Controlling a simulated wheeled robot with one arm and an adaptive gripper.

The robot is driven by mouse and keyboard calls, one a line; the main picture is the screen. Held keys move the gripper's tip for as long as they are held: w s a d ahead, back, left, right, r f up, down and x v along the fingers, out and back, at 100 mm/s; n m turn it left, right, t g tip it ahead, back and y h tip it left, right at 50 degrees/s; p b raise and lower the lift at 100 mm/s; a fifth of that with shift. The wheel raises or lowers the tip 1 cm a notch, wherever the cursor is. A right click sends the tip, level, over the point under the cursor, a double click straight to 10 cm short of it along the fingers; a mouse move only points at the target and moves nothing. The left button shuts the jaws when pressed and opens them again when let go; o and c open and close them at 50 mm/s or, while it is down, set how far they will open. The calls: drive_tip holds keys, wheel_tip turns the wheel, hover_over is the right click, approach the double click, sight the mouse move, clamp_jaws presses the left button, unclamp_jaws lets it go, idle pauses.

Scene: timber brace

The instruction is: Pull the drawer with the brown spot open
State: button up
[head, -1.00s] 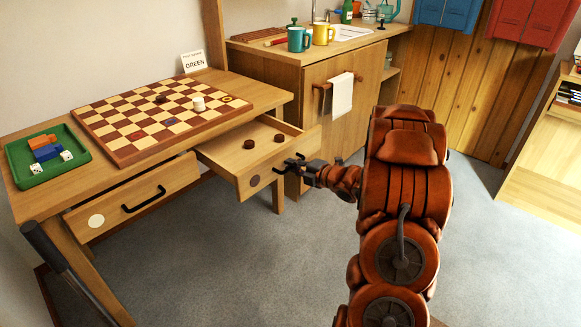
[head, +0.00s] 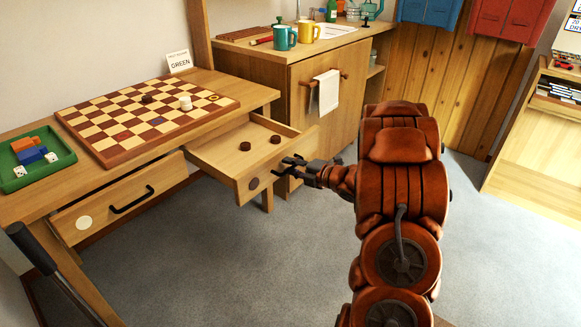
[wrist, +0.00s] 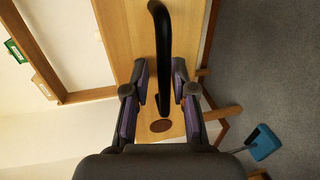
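The drawer with the brown spot (head: 253,183) is the right one under the desk. It stands well out from the desk, with two dark checkers (head: 260,142) inside. The spot also shows in the wrist view (wrist: 160,125). My gripper (head: 285,168) is at this drawer's front. In the wrist view, the black bar handle (wrist: 162,50) runs between the two fingers (wrist: 162,80), which close in on it from both sides. Exact finger contact is hard to see.
The left drawer (head: 120,207), with a pale spot, is shut. A checkerboard (head: 140,115) and a green tray (head: 12,180) lie on the desk. A sink cabinet (head: 325,120) stands behind the drawer. Grey floor in front is clear.

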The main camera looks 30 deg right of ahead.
drive_tip(key=shift+o, duration=0.7)
drive_tip(key=shift+d+f, duration=0.1)
drive_tip(key=shift+s, duration=0.1)
drive_tip(key=shift+s+d, duration=0.15)
drive_tip(key=shift+s, duration=0.1)
drive_tip(key=v, duration=1.1)
drive_tip(key=shift+s, duration=0.15)
